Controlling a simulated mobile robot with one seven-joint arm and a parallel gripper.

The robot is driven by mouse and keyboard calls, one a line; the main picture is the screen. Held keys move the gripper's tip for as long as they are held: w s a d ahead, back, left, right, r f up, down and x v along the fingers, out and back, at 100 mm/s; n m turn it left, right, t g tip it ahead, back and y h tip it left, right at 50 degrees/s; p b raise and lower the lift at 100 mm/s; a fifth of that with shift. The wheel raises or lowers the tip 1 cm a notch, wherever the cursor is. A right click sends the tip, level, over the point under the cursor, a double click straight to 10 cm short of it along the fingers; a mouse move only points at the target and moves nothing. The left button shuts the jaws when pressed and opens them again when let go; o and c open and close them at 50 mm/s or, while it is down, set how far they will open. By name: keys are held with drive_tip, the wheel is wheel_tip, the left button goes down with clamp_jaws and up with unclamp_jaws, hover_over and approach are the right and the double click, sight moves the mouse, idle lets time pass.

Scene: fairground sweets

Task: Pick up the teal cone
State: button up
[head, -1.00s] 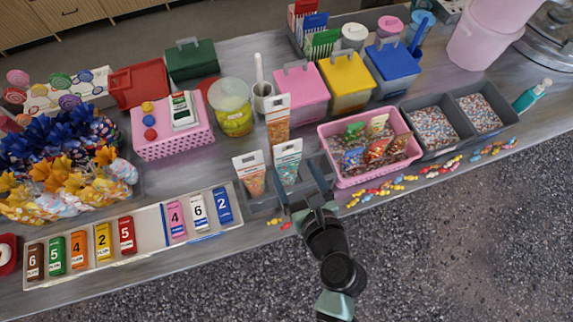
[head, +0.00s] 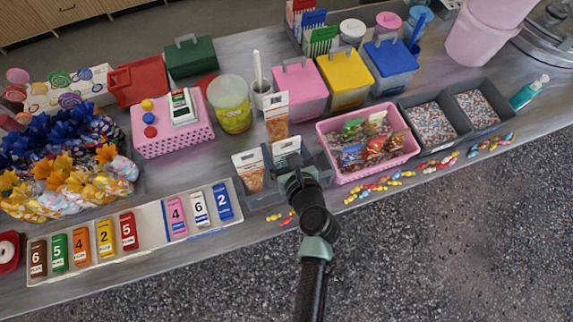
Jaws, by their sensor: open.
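The teal cone (head: 286,146) is a clear tapered bag with a white top label and teal contents, standing in a grey divided holder (head: 263,200). Only its upper part shows; my arm hides the lower part. My gripper (head: 290,168) is open and sits over the holder, in front of the teal cone in this view. I cannot tell whether the fingers are around the cone or touching it. An orange cone (head: 250,172) stands in the holder just to the left, and another orange cone (head: 277,118) stands behind.
A pink basket (head: 346,176) of wrapped sweets stands close to the right. Loose sweets (head: 375,188) lie along the counter's front edge. A tray of numbered packs (head: 150,215) is to the left. A pink box (head: 302,88) stands behind the cones.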

clamp_jaws()
idle(0.4)
wheel_tip(320, 180, up, 18)
drive_tip(key=p, duration=0.3)
idle(0.5)
